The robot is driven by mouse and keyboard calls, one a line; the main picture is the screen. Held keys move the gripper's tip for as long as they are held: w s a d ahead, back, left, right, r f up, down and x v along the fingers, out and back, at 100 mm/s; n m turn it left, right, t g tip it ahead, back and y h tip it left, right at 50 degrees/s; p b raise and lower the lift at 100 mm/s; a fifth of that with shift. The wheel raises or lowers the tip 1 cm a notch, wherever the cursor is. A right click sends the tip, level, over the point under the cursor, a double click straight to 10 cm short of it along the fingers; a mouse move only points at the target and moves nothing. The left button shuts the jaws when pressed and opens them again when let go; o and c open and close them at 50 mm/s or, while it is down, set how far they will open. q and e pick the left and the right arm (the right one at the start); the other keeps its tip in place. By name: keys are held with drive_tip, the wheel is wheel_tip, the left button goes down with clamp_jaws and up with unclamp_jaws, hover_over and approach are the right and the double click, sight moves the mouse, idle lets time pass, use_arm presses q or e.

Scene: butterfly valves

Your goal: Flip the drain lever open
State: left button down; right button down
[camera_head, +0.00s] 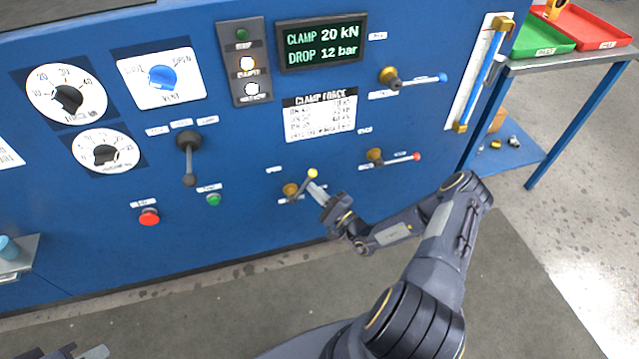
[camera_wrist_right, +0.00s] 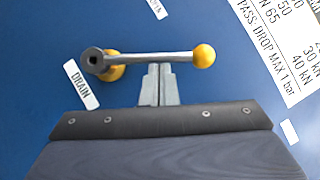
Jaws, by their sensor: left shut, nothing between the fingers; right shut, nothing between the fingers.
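The drain lever has a yellow ball knob (camera_head: 313,173) and a brass pivot (camera_head: 290,190) low on the blue panel. In the right wrist view its silver rod (camera_wrist_right: 150,57) lies across the picture, with the knob at its right end and the pivot at its left. A tilted DRAIN label (camera_wrist_right: 82,85) is beside the pivot. My right gripper (camera_wrist_right: 158,68) is shut and empty. Its fingertips are at the lower side of the rod, between pivot and knob; I cannot tell if they touch it. My left gripper (camera_head: 92,352) shows only partly at the bottom left edge, away from the panel.
Above the drain lever are a red-tipped lever (camera_head: 400,158) and a blue-tipped lever (camera_head: 425,79). A black-handled lever (camera_head: 188,160), a red button (camera_head: 149,217) and a green button (camera_head: 213,200) are to the left. A table with red and green trays (camera_head: 541,37) stands at right.

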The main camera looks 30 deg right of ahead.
sight(303, 189)
drive_tip(key=shift+w+a+r+n+g+p, duration=0.15)
drive_tip(key=shift+a+r+n+g+p, duration=0.45)
drive_tip(key=shift+p, duration=0.55)
drive_tip(key=shift+w+a+r+n+g+p, duration=0.2)
drive_tip(key=shift+a+n+p, duration=0.35)
drive_tip(key=shift+n+p, duration=0.4)
drive_tip(key=shift+w+a+r+n+g+p, duration=0.1)
drive_tip(key=shift+a+r+n+g+p, duration=0.4)
drive_tip(key=shift+p, duration=0.8)
drive_tip(key=shift+a, duration=0.1)
drive_tip(key=shift+f, duration=0.1)
